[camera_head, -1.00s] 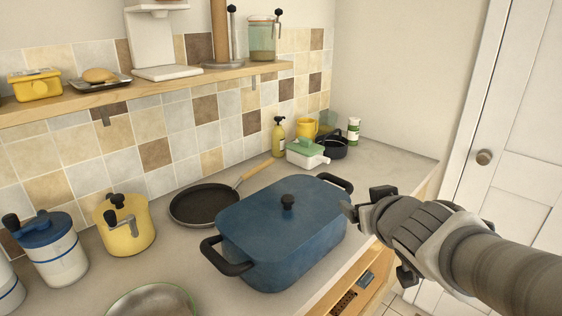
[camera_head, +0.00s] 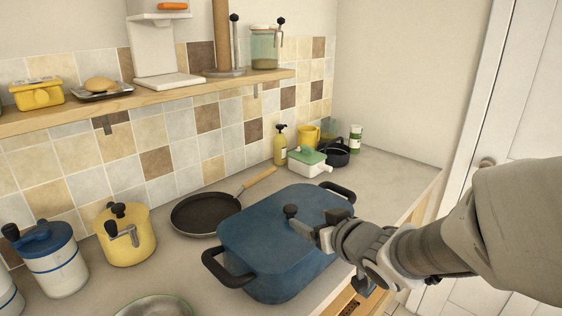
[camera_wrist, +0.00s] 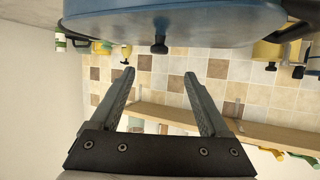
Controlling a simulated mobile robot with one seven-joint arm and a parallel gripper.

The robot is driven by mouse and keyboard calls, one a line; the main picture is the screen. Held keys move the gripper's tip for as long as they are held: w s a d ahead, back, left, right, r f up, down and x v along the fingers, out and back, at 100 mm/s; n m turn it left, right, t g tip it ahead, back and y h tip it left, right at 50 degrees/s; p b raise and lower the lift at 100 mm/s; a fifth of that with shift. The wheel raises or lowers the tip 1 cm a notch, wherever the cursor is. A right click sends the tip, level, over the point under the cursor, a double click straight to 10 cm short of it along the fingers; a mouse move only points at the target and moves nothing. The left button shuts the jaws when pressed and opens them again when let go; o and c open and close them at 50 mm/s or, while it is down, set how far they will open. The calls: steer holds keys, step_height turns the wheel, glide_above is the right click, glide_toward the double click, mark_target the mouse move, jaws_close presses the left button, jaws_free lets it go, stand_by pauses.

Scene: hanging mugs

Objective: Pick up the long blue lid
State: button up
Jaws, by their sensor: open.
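The long blue lid (camera_head: 262,217) lies on the big blue roasting pan (camera_head: 275,275) on the counter. Its black knob (camera_head: 290,211) stands up from the lid's middle. My gripper (camera_head: 304,226) is over the right part of the lid, with its fingertips close to the knob on the right. In the wrist view the fingers of my gripper (camera_wrist: 160,78) are spread and empty. The lid (camera_wrist: 180,18) fills the top there, and its knob (camera_wrist: 159,44) appears between and beyond the fingertips. I cannot tell whether a finger touches the knob.
A frying pan (camera_head: 205,215) lies just left of the blue pan. A yellow pot (camera_head: 126,235) and a white-and-blue canister (camera_head: 52,259) stand farther left. A green-lidded white dish (camera_head: 308,161) and a soap bottle (camera_head: 280,145) are behind. A shelf (camera_head: 180,96) runs along the tiled wall.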

mark_target(292, 210)
steer(key=shift+w+a+r+p, duration=0.1)
steer(key=shift+w+a+p, duration=0.15)
steer(key=shift+p, duration=0.4)
steer(key=shift+w+a+p, duration=0.1)
steer(key=shift+w+p, duration=0.25)
steer(key=shift+p, duration=0.65)
steer(key=w+p, duration=0.1)
steer(key=p, duration=0.3)
steer(key=shift+a+f+p, duration=0.15)
steer(key=shift+f+p, duration=0.15)
steer(key=shift+f, duration=0.1)
steer(key=x, duration=0.4)
steer(key=shift+w+f, duration=0.2)
steer(key=shift+f, duration=0.1)
steer(key=shift+p+x, duration=0.35)
steer(key=shift+x, duration=2.55)
jaws_close()
